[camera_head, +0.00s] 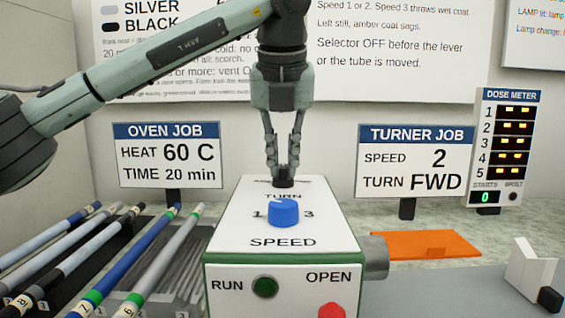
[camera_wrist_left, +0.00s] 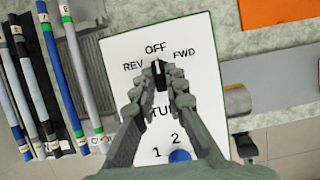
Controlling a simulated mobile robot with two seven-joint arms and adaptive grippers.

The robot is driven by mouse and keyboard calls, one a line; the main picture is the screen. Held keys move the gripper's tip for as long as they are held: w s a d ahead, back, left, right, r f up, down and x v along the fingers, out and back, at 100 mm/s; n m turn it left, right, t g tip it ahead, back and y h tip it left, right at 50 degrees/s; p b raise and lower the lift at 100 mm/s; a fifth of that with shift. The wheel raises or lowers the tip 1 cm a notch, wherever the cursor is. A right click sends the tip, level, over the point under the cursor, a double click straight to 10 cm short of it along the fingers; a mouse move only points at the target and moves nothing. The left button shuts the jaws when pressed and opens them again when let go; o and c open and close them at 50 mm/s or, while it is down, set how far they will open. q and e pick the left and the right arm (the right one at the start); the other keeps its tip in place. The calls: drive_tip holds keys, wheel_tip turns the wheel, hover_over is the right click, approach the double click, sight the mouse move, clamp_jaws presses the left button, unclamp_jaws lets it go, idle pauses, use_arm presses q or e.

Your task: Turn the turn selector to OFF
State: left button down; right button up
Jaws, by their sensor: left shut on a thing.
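The turn selector is a small black knob (camera_head: 284,183) on the white top of the turner box (camera_head: 230,222), behind the blue speed knob (camera_head: 284,212). My left gripper (camera_head: 283,170) reaches down from above and is shut on the selector. In the left wrist view the selector (camera_wrist_left: 159,70) sits between the fingertips (camera_wrist_left: 158,84), below the OFF label and between REV and FWD. Its long side looks roughly in line with OFF, but the fingers hide part of it.
Several coloured rods (camera_head: 145,262) lie on racks left of the box. A green RUN button (camera_head: 265,287) and a red OPEN button (camera_head: 331,311) are on the box front. An orange mat (camera_head: 425,244) lies to the right. The job card (camera_head: 415,160) reads TURN FWD.

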idle(0.5)
use_arm(q)
drive_tip(key=c, duration=1.6)
unclamp_jaws()
drive_tip(key=shift+o, duration=0.2)
drive_tip(key=shift+r, duration=0.1)
drive_tip(key=v, duration=1.2)
